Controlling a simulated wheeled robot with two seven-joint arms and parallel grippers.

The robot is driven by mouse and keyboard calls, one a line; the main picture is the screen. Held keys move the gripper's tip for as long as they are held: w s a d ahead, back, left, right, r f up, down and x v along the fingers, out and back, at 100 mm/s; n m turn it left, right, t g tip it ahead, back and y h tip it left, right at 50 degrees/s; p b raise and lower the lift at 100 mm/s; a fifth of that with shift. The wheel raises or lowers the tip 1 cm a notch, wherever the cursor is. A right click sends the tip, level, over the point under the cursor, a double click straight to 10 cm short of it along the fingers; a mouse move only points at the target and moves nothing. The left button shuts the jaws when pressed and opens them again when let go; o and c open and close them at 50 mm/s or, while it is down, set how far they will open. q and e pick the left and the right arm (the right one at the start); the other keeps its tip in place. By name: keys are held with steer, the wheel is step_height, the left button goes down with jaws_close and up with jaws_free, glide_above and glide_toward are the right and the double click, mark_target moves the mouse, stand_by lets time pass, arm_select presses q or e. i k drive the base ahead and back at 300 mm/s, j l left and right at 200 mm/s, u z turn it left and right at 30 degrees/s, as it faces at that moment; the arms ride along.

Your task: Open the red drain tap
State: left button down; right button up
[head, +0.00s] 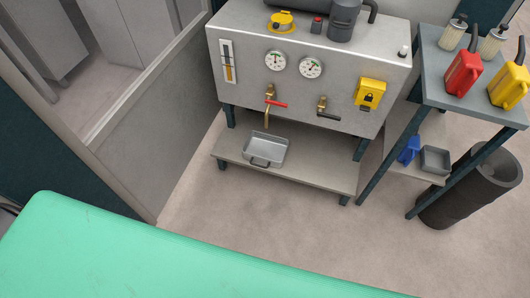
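The red drain tap (276,104) is on the front of a grey metal tank unit (240,93), left of its middle. It has a brass body with a spout pointing down and a red lever lying roughly level to the right. A grey metal tray (265,149) sits on the lower shelf below the spout. A second tap (327,110) with a dark lever is to the right on the same front. Neither of my grippers shows in the head view.
A green surface (150,255) fills the lower left foreground. A grey low wall (150,130) stands left of the unit. At right is a shelf stand (430,65) with red (462,74) and yellow (510,85) cans, and a dark bin (465,195). Floor between is clear.

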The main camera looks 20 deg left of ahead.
mark_target(267, 100)
steer(key=i+l, duration=0.55)
steer(key=i+l+u, duration=0.3)
steer(key=u, duration=0.2)
steer(key=i+l+u, duration=0.25)
steer(key=l+u, duration=0.2)
steer(key=l, duration=0.1)
